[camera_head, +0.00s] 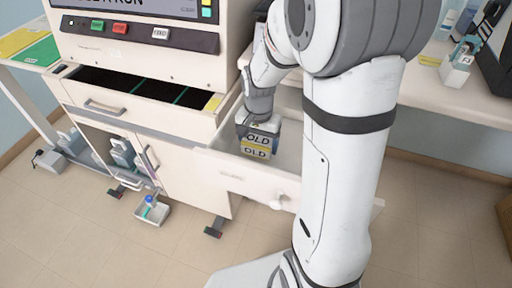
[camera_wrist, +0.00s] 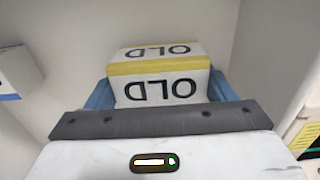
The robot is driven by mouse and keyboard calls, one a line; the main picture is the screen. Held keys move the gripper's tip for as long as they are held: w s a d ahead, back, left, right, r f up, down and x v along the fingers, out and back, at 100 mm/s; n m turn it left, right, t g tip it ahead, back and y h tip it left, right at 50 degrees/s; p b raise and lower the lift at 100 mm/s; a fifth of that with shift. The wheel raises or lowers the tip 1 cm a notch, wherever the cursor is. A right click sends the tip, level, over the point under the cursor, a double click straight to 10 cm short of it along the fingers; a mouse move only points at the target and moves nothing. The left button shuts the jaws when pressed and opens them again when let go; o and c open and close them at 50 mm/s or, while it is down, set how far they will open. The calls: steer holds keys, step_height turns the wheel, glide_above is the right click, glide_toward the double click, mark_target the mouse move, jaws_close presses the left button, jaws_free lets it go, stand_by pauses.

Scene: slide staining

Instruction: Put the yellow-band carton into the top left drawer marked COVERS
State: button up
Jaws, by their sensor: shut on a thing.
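The yellow-band carton (camera_head: 257,146) is a white box marked OLD on two faces, with a yellow strip. My gripper (camera_head: 252,126) is shut on it from above. In the wrist view the carton (camera_wrist: 158,72) sits between my blue fingers (camera_wrist: 160,92). The carton is at an open pale drawer (camera_head: 232,175) with a round knob, within its walls as seen from above. I cannot tell whether its base touches the drawer floor. The small label on the drawer front is too blurred to read, so I cannot tell whether it says COVERS.
A white box with a blue band (camera_wrist: 18,74) is at the left in the wrist view. Another open drawer (camera_head: 150,118) with dark compartments lies to the left, below the machine (camera_head: 150,65). A small tray (camera_head: 152,212) is on the floor. A counter (camera_head: 440,92) stands at right.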

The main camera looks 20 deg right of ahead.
steer(key=shift+f, duration=0.95)
steer(key=shift+f, duration=0.1)
steer(key=o, duration=1)
